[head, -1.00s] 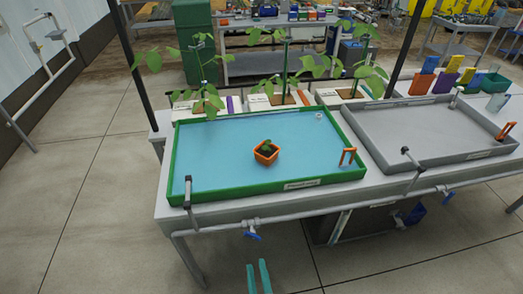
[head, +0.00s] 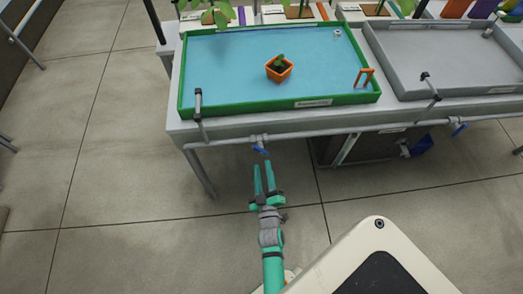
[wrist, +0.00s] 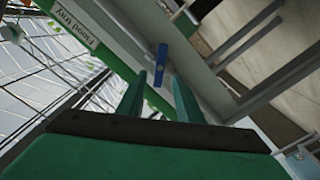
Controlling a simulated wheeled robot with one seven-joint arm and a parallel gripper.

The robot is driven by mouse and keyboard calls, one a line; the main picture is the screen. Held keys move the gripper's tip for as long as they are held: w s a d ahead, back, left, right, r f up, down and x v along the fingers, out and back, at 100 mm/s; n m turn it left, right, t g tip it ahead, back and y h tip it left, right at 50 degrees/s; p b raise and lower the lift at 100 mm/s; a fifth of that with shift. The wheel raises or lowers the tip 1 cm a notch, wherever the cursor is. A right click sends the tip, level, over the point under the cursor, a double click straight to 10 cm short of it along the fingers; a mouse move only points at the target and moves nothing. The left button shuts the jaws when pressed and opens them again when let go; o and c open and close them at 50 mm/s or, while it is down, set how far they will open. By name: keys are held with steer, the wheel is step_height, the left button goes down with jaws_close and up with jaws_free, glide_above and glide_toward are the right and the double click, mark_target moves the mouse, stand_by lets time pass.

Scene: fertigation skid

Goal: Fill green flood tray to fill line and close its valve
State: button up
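The green flood tray (head: 181,100) lies on the grey bench, with flat blue water across its floor. An orange pot with a small plant (head: 279,69) stands in it, and an orange bracket (head: 365,77) is at its right side. The tray's valve, with a blue handle (head: 260,149), sits on the pipe below its front edge. The handle also shows in the wrist view (wrist: 162,52), beyond the fingertips. My gripper (head: 263,166) is open and empty, just short of the handle, apparently not touching it. I cannot read the fill line.
A grey tray (head: 440,70) stands to the right, with its own blue valve handle (head: 459,129) below it. A pipe (head: 330,132) runs along the bench front. A dark tank (head: 365,150) is under the bench.

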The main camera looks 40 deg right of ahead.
mark_target(260, 152)
steer(key=x, duration=0.7)
jaws_close()
